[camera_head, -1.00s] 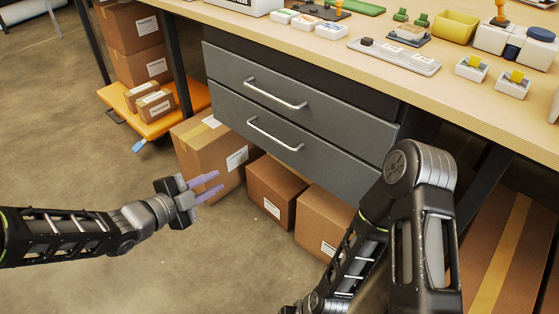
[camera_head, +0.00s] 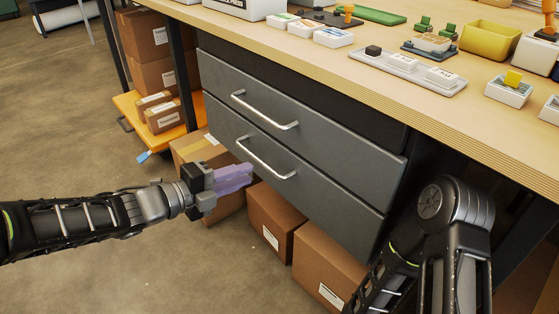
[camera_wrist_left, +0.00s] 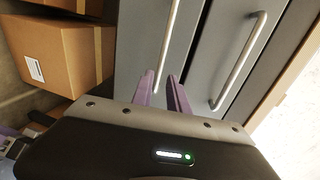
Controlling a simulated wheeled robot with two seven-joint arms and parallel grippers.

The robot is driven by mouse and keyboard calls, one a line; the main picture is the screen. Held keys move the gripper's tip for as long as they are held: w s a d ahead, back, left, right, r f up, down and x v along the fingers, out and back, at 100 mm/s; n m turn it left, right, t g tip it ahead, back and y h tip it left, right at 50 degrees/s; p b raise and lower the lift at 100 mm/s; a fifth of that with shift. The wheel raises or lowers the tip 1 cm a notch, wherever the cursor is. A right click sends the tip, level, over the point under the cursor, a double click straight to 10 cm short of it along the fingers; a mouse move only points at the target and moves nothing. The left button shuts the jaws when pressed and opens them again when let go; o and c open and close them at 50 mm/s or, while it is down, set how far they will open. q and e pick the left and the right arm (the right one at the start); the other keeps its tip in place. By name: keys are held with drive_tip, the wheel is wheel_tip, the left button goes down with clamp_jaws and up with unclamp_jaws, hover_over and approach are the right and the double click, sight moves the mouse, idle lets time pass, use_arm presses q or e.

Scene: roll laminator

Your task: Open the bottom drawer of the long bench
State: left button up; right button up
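The long bench (camera_head: 450,108) has two grey drawers, both shut. The bottom drawer (camera_head: 325,200) has a silver bar handle (camera_head: 265,160); the top drawer (camera_head: 330,130) has a similar handle (camera_head: 265,112). My left gripper (camera_head: 248,175) is just in front of the bottom drawer, near the left end of its handle. In the left wrist view the purple fingers (camera_wrist_left: 160,78) are apart, with the lower end of the bottom handle (camera_wrist_left: 168,45) lined up between them. I cannot tell if they touch it. My right arm is at the lower right; its gripper is out of view.
Cardboard boxes (camera_head: 275,220) stand on the floor under the drawers, close below my left gripper. An orange cart (camera_head: 170,136) with boxes is at the left. Small trays and a yellow bin (camera_head: 490,40) sit on the benchtop. The floor at left is clear.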

sight(267, 165)
use_arm(q)
drive_tip(key=shift+a, duration=0.1)
drive_tip(key=b+x, duration=0.3)
drive_tip(key=x, duration=0.4)
drive_tip(key=shift+w+d, duration=0.25)
drive_tip(key=shift+d, duration=0.1)
clamp_jaws()
drive_tip(key=shift+f, duration=0.1)
idle(1.3)
